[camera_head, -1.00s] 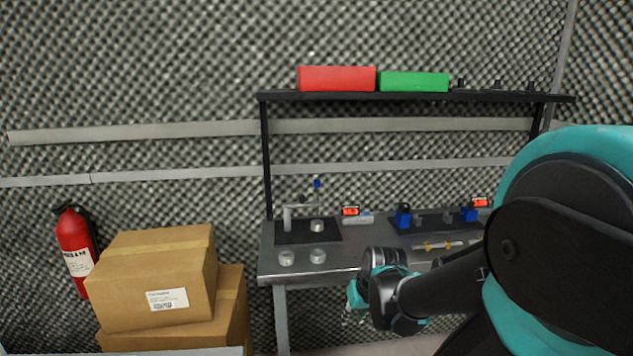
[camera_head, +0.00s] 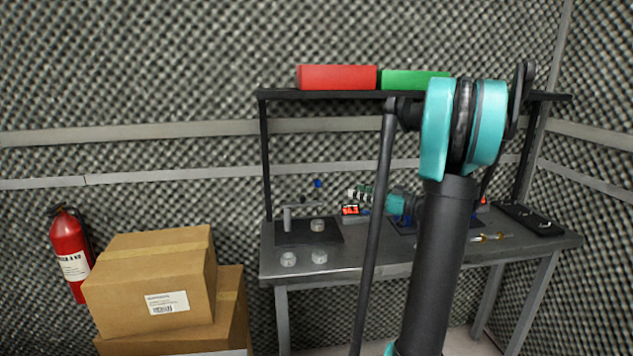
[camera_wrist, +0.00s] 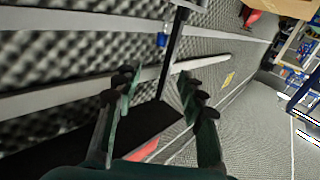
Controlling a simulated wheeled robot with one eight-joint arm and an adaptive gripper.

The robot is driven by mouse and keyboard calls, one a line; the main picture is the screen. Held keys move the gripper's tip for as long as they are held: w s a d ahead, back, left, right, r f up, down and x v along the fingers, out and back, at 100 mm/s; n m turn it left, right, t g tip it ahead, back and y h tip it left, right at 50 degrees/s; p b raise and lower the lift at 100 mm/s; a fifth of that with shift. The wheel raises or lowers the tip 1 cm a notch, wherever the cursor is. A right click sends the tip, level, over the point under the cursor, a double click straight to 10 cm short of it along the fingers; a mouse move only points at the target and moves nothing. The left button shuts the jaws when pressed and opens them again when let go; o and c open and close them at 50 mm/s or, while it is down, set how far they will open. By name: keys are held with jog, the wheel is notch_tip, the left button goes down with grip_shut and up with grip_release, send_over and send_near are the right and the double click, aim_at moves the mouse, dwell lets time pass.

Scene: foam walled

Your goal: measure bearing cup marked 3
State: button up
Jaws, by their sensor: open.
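Two small grey metal cups, a left one (camera_head: 288,259) and a right one (camera_head: 319,257), stand apart near the table's front left edge. A third cup (camera_head: 317,225) stands on the dark plate (camera_head: 295,238), right of a grey stand (camera_head: 287,219). A blue knob (camera_head: 318,183) shows above the plate. No cup's mark is readable. My gripper (camera_head: 358,194) is above the table, right of the stand, pointing left. In the wrist view my gripper (camera_wrist: 157,82) is open and empty, with no cup between its fingers.
The shelf bears a red box (camera_head: 337,77) and a green box (camera_head: 413,80). A red-lit display (camera_head: 350,210) is behind my gripper's area. Cartons (camera_head: 150,280) and a fire extinguisher (camera_head: 69,252) stand left of the table. The table's front left (camera_head: 345,262) has bare room.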

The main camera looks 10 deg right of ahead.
send_over(318, 201)
jog(key=shift+w, duration=0.2)
dwell(0.3)
jog(key=shift+c, duration=0.6)
grip_shut()
notch_tip(318, 201, down, 5)
jog(key=shift+f, duration=0.1)
jog(key=shift+o, duration=0.6)
grip_release()
jog(key=v, duration=1.2)
